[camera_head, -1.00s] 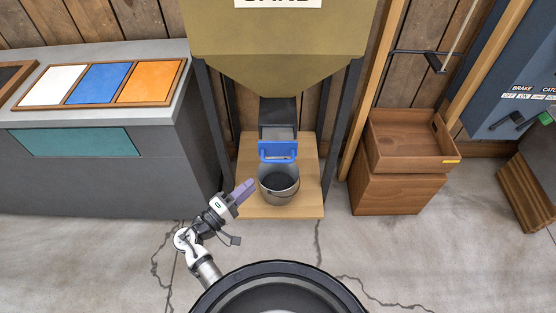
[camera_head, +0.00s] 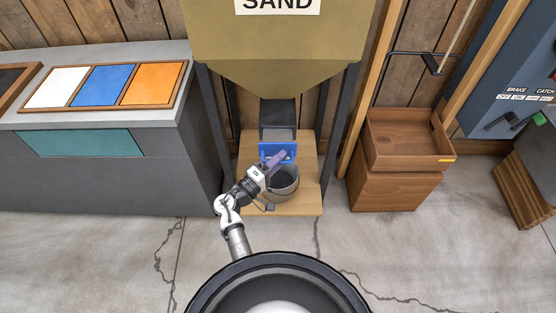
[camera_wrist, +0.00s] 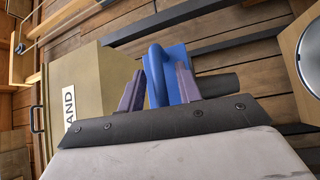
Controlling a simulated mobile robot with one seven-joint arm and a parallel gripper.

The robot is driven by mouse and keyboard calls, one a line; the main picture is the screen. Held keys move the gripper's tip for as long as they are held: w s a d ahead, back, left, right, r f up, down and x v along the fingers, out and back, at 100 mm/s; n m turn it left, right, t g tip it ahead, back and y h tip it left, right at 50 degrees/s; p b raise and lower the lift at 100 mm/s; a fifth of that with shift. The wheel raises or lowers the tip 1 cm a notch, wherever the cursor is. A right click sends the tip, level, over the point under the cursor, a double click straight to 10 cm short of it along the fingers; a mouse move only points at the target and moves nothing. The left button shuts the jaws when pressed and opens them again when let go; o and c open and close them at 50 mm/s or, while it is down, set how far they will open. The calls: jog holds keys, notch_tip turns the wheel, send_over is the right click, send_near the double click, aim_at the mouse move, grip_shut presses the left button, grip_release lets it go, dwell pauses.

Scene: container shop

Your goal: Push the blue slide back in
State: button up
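The blue slide (camera_head: 289,147) sticks out at the front of the chute under the sand hopper (camera_head: 275,75). Its upright handle also shows in the wrist view (camera_wrist: 157,82). My gripper (camera_head: 279,157) is at the slide, its purple fingers overlapping the slide's front in the head view. In the wrist view the fingers (camera_wrist: 160,88) stand apart, with the blue handle showing between and beyond them. I cannot tell whether either finger touches it. My fingers hide part of the slide in the head view.
A grey bucket (camera_head: 288,192) stands on the wooden base (camera_head: 311,203) below the chute, partly behind my gripper. Hopper legs (camera_head: 338,125) rise on both sides. A grey counter (camera_head: 110,175) is left, a brown wooden box (camera_head: 402,145) right. Open floor lies in front.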

aim_at(273, 150)
grip_shut()
jog(key=w+b, duration=0.1)
jog(key=w, duration=0.1)
jog(key=w+b, duration=0.4)
jog(key=shift+w+f, duration=0.2)
jog(key=shift+f, duration=0.05)
jog(key=shift+w+r+b, duration=0.1)
jog(key=shift+w+b, duration=0.2)
jog(key=shift+b, duration=0.1)
jog(key=shift+w+a+r, duration=0.1)
jog(key=shift+w+r, duration=0.1)
jog(key=shift+r, duration=0.05)
grip_release()
jog(key=shift+f, duration=0.1)
